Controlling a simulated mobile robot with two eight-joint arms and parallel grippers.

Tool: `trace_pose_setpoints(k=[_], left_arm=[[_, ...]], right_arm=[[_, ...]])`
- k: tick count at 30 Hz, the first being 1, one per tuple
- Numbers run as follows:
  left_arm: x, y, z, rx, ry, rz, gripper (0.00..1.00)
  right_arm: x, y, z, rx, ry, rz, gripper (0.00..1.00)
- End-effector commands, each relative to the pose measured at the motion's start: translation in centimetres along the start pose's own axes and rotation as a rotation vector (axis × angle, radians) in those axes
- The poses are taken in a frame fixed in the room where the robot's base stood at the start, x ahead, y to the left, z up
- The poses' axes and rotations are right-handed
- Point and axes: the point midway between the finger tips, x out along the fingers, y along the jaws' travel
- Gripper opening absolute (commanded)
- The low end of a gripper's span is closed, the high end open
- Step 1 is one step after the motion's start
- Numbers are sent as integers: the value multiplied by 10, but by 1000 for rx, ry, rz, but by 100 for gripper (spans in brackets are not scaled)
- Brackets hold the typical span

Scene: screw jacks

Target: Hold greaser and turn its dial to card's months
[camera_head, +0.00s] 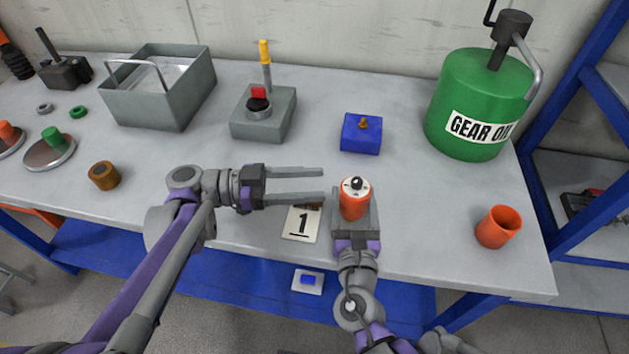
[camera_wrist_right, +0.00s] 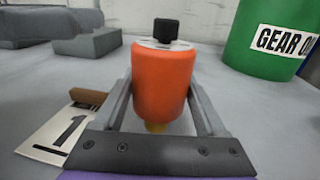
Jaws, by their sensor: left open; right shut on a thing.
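The greaser is an orange cylinder (camera_head: 354,203) with a white dial face and a black knob (camera_head: 356,183) on top. It stands upright between the fingers of my right gripper (camera_head: 355,212), which is shut on it; the right wrist view shows the orange body (camera_wrist_right: 163,85) with a finger on each side. My left gripper (camera_head: 322,187) is open and empty, its fingers pointing right, just left of the greaser. The card (camera_head: 302,224) reads "1" and lies left of the greaser, below my left fingers. The dial's marks are too small to read.
A blue block (camera_head: 361,133) with a brass fitting sits behind the greaser. A grey switch box (camera_head: 263,112) with a yellow-tipped lever stands back left. A green gear oil can (camera_head: 478,105) and an orange cup (camera_head: 498,227) are at right. A brown ring (camera_head: 104,176) lies left.

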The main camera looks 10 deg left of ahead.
Motion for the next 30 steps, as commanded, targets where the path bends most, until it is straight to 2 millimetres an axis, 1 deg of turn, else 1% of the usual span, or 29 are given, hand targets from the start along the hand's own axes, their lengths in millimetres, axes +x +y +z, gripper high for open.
trace_pose_setpoints(k=[5, 8, 14, 18, 22, 27, 30], left_arm=[[2, 2, -1, 1, 1, -12, 56], [7, 6, -4, 4, 2, -56, 56], [20, 22, -11, 12, 5, -238, 56], [20, 34, -10, 12, 4, -371, 56], [16, 41, -5, 7, 2, -462, 56], [14, 44, -1, 3, 0, -520, 56], [20, 41, -1, 2, 0, -525, 56]], right_arm=[[0, 0, 0, 0, 0, 0, 0], [0, 0, 0, 0, 0, 0, 0], [0, 0, 0, 0, 0, 0, 0], [0, 0, 0, 0, 0, 0, 0], [0, 0, 0, 0, 0, 0, 0], [0, 0, 0, 0, 0, 0, 0], [0, 0, 0, 0, 0, 0, 0]])
